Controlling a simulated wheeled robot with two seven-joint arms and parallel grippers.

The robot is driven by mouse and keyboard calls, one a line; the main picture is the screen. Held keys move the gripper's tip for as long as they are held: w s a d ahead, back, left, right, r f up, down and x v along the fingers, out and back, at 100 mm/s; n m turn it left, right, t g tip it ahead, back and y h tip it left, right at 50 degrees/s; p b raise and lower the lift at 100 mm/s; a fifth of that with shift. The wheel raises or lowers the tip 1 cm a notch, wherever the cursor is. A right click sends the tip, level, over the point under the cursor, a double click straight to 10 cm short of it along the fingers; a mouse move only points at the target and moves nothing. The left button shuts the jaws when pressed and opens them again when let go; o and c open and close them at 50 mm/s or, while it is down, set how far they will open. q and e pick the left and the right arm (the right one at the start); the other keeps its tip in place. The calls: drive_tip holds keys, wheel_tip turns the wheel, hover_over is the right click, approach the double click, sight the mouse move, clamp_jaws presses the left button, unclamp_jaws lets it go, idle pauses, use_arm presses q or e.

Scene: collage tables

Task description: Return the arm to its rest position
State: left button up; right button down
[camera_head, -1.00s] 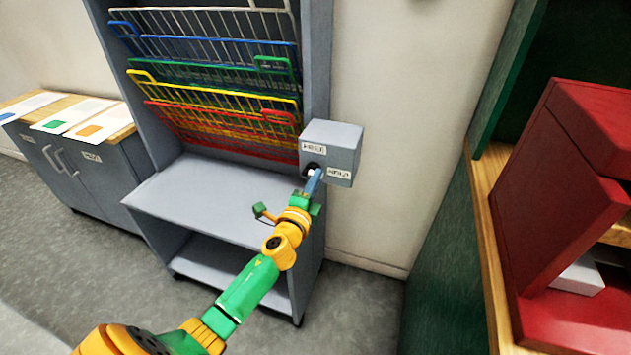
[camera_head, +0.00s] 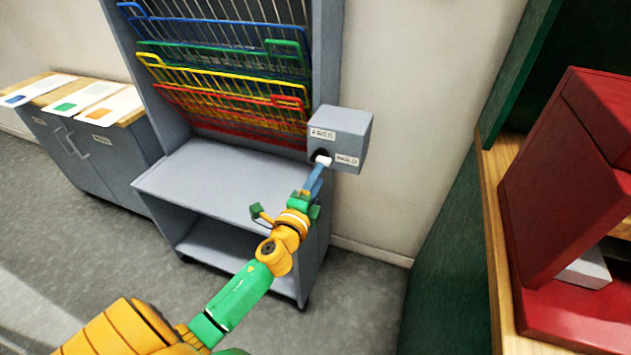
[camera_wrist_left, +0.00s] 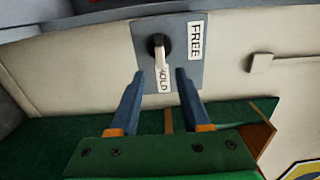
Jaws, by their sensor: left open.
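My left arm comes in from the lower left. Its green and orange wrist ends in my left gripper (camera_head: 316,174), with blue fingers just in front of a grey box on the side of the rack. The box (camera_head: 352,124) carries a FREE label and a HOLD label, and a white lever (camera_head: 324,160) on a dark hub. In the left wrist view the fingers (camera_wrist_left: 161,76) are apart with nothing between their tips. The lever (camera_wrist_left: 161,53) lies beyond them, its white end against the HOLD label. My right gripper is not in view.
The grey drying rack (camera_head: 205,185) has coloured wire shelves above a flat ledge. A low cabinet (camera_head: 88,148) with coloured cards stands at left. A red case (camera_head: 565,180) sits on a wooden-edged surface at right. Grey floor is open at lower left.

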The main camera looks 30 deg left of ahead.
use_arm(q)
drive_tip(key=shift+v, duration=1.25)
drive_tip(key=s+d+f+n+g+h+p, duration=0.1)
drive_tip(key=s+d+f+n+g, duration=0.3)
drive_tip(key=f, duration=0.6)
drive_tip(key=s+a+f+n+g+h, duration=0.1)
drive_tip(key=s+f+g, duration=0.2)
drive_tip(key=s+f, duration=0.5)
drive_tip(key=s+d+f+n+g+h+p, duration=0.1)
drive_tip(key=s+d+f+n+g, duration=0.15)
drive_tip(key=f, duration=0.95)
drive_tip(key=s+d+f+n+g, duration=0.1)
drive_tip(key=s+f+g, duration=0.1)
drive_tip(key=s, duration=0.5)
drive_tip(key=s+d+f+n+g, duration=0.2)
drive_tip(key=s+f, duration=0.2)
drive_tip(key=s, duration=0.4)
drive_tip(key=s+d+f+n+g+h, duration=0.1)
drive_tip(key=s+f+n+g, duration=0.1)
drive_tip(key=s, duration=0.6)
drive_tip(key=shift+d+f+g+p, duration=0.3)
drive_tip(key=shift+f+g+p, duration=0.1)
drive_tip(key=shift+g, duration=0.15)
drive_tip(key=shift+s+n, duration=0.15)
drive_tip(key=shift+n, duration=0.1)
